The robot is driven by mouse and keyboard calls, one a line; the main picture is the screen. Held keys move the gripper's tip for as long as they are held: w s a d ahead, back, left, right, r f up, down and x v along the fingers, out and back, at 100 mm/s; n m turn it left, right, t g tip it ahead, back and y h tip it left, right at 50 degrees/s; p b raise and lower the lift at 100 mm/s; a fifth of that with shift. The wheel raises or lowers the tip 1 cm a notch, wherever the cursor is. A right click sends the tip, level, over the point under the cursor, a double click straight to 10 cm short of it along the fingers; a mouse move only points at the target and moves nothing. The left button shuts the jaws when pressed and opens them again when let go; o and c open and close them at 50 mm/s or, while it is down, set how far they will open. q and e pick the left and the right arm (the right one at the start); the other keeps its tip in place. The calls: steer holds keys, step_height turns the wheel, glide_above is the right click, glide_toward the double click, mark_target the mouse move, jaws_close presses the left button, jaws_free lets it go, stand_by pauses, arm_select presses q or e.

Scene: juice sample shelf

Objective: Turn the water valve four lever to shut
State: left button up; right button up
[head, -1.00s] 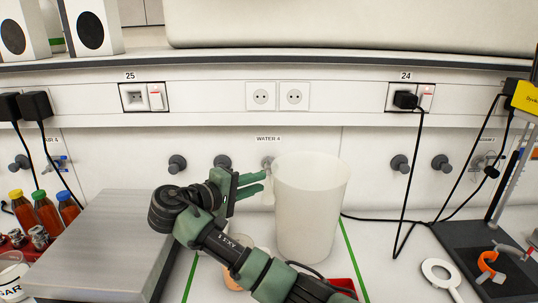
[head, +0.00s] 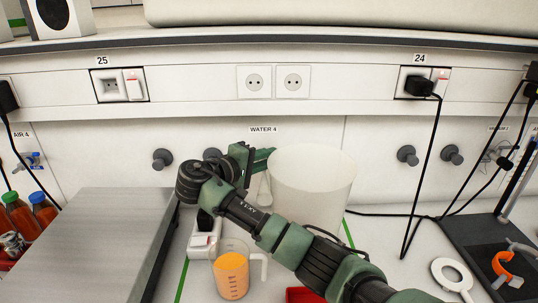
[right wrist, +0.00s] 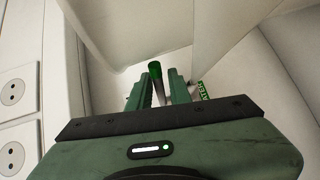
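The WATER 4 label (head: 263,129) marks the wall behind my right gripper; the valve body is mostly hidden in the head view. My right gripper (head: 266,158) reaches to the wall just under this label, beside the large white container. In the right wrist view, my right gripper (right wrist: 160,88) has its two fingers apart. A dark, green-ended bar (right wrist: 156,75), which looks like the valve lever, shows between the fingers with gaps on both sides. I cannot tell whether it touches either finger. My left gripper is not in view.
The white container (head: 310,185) stands close right of my gripper. A measuring jug (head: 231,274) with orange liquid stands below my right arm. A metal-topped box (head: 95,240) is at left. Dark wall knobs (head: 162,158) flank the area. A black cable (head: 425,170) hangs at right.

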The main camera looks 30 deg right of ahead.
steer(key=shift+w+d, duration=0.1)
steer(key=shift+d, duration=0.1)
jaws_close()
stand_by(1.4)
